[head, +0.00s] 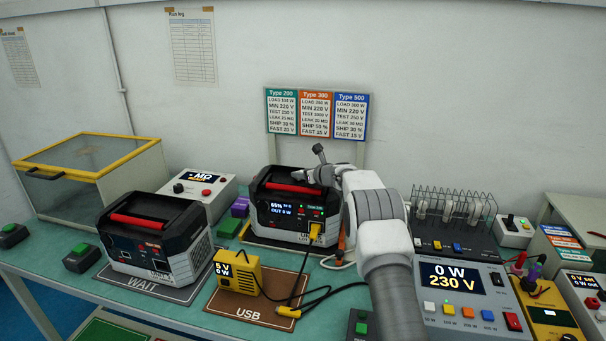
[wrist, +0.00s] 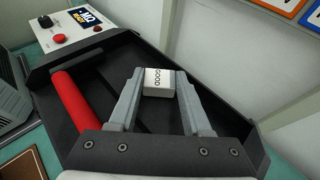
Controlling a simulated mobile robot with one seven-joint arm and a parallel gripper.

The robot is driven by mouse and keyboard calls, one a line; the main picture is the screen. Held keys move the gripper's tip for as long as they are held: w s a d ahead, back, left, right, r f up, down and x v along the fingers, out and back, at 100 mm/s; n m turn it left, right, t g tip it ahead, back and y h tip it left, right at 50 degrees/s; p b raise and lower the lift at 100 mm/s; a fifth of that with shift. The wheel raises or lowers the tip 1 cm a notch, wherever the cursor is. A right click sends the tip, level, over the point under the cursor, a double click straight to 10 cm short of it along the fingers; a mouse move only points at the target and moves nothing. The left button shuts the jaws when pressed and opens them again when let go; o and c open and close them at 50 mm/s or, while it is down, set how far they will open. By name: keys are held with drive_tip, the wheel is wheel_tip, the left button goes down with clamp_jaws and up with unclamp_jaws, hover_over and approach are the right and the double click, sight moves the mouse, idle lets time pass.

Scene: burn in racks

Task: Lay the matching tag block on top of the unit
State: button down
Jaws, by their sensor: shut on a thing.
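My gripper (wrist: 158,84) is shut on a white tag block (wrist: 158,80) that reads "GOOD" in the wrist view. The block is over the dark top of the unit (wrist: 105,60), to the right of its red handle (wrist: 75,95). I cannot tell whether the block touches the top. In the head view the unit (head: 272,205) stands at the middle, its display reading 65% and OUT 0 W, with a yellow plug in its front. My gripper (head: 304,175) is over its top there, and the block cannot be made out.
A second unit (head: 150,245) stands on the WAIT mat at left. A yellow meter (head: 238,278) with a black cable is on the USB mat. Purple (head: 240,206) and green (head: 228,228) blocks lie left of the middle unit. A power panel (head: 462,290) stands at right.

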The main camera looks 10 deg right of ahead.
drive_tip(key=shift+f, duration=0.3)
